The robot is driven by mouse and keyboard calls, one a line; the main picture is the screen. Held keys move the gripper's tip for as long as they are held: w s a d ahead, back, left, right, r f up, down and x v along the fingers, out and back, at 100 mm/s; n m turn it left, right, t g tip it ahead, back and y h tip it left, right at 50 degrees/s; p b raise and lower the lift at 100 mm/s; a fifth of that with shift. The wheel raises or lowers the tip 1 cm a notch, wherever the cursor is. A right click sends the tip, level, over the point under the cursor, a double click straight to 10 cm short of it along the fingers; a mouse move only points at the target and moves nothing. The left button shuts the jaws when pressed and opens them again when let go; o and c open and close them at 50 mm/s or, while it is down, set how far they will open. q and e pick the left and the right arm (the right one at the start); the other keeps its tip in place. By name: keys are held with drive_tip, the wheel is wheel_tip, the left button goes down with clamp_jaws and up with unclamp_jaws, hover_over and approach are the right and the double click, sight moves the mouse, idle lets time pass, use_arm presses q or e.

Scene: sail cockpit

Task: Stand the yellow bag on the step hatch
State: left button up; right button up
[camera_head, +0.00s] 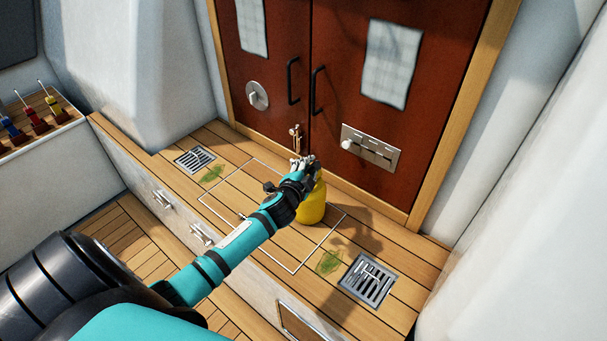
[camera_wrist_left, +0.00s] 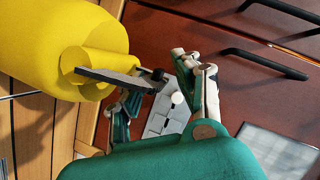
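The yellow bag (camera_head: 312,208) is upright at the back right part of the step hatch (camera_head: 250,241), a thin pale outline in the planked step. I cannot tell whether its base touches the hatch. My left gripper (camera_head: 306,164) is at the top of the bag, and my forearm hides part of the hatch. In the left wrist view the bag (camera_wrist_left: 62,38) lies to the left with its narrow neck towards my left gripper (camera_wrist_left: 170,70). The fingers are apart with no bag between them; one finger overlaps the neck in the picture. My right gripper is not in view.
Red-brown doors with black handles (camera_head: 316,92) rise close behind the bag. Metal grates (camera_head: 195,159) (camera_head: 368,281) lie left and right of the hatch, with green tufts (camera_head: 328,262) near them. White walls flank the step. A rack (camera_head: 38,122) stands far left.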

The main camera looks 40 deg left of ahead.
use_arm(q)
drive_tip(key=v, duration=1.2)
